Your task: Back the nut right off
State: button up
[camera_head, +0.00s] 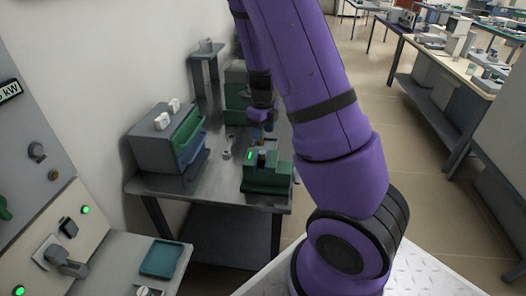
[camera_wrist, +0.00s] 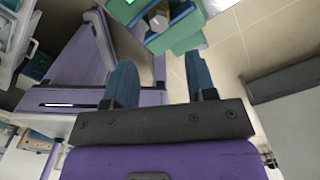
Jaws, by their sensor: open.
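A green block-shaped fixture (camera_head: 266,178) with a lit green indicator stands near the front right of the grey bench. A small grey, nut-like piece (camera_wrist: 158,21) sits in the top of the fixture in the wrist view; its thread is not visible. My gripper (camera_head: 258,132) hangs just above the fixture in the head view. In the wrist view my gripper (camera_wrist: 161,75) has its two blue-grey fingers wide apart with nothing between them. The nut-like piece lies beyond the fingertips, apart from them.
A grey cabinet with green and blue drawers (camera_head: 168,142) stands left on the bench (camera_head: 215,186). Small grey parts (camera_head: 227,142) lie between it and the fixture. A control panel (camera_head: 62,240) with green lights is at lower left. Open floor (camera_head: 345,85) lies right.

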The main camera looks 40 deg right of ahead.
aim_at(263, 153)
notch_tip(263, 153, down, 8)
jog(key=shift+f, duration=0.25)
jog(key=c, duration=0.9)
